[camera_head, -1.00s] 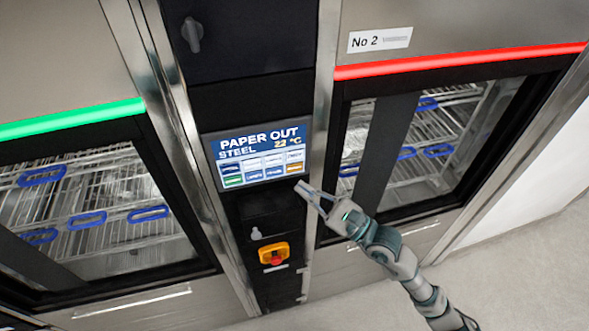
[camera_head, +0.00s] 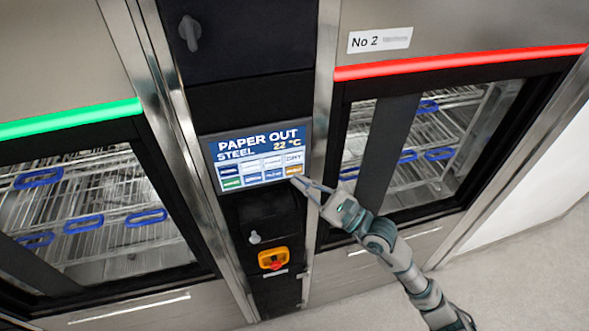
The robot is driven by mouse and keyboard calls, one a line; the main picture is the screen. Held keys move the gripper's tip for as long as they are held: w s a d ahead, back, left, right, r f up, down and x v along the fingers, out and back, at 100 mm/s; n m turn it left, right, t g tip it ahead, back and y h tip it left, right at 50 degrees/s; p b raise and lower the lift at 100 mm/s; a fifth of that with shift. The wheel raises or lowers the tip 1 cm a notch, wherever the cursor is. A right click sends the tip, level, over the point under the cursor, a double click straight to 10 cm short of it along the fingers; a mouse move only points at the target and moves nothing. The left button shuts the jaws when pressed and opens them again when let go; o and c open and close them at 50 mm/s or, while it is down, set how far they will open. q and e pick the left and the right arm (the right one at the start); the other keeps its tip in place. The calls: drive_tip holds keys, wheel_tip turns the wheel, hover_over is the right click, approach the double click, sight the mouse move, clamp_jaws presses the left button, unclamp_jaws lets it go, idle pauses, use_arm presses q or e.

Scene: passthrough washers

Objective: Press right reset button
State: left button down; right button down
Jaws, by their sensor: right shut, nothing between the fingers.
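A display panel (camera_head: 262,156) on the dark column between two washers reads "PAPER OUT", "STEEL" and "22 °C". It carries two rows of small on-screen buttons. An orange button (camera_head: 294,170) sits at the lower right corner of the panel, and a green one (camera_head: 231,183) at the lower left. None is clearly labelled as reset. My right gripper (camera_head: 298,182) is shut and empty, its tips just below the orange button. Contact with the screen cannot be told. My left gripper is not in view.
A yellow and red emergency stop (camera_head: 273,259) sits lower on the column, under a small key-like switch (camera_head: 255,238). The right washer door (camera_head: 400,150) has a red light bar (camera_head: 460,62); the left one has a green bar (camera_head: 70,119). Grey floor (camera_head: 520,270) is clear at right.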

drive_tip(key=shift+w, duration=0.15)
idle(0.8)
drive_tip(key=shift+w+a+r, duration=0.1)
drive_tip(key=shift+w+a, duration=0.05)
drive_tip(key=shift+w, duration=0.05)
drive_tip(key=shift+w, duration=0.35)
idle(0.8)
drive_tip(key=shift+s, duration=0.75)
drive_tip(key=shift+s+d+p, duration=0.3)
drive_tip(key=shift+s+p, duration=0.05)
drive_tip(key=shift+s, duration=0.45)
drive_tip(key=shift+s+d+p, duration=0.35)
drive_tip(key=shift+s, duration=0.4)
drive_tip(key=shift+s+d+p, duration=0.3)
drive_tip(key=shift+s+p, duration=0.05)
drive_tip(key=shift+s, duration=0.45)
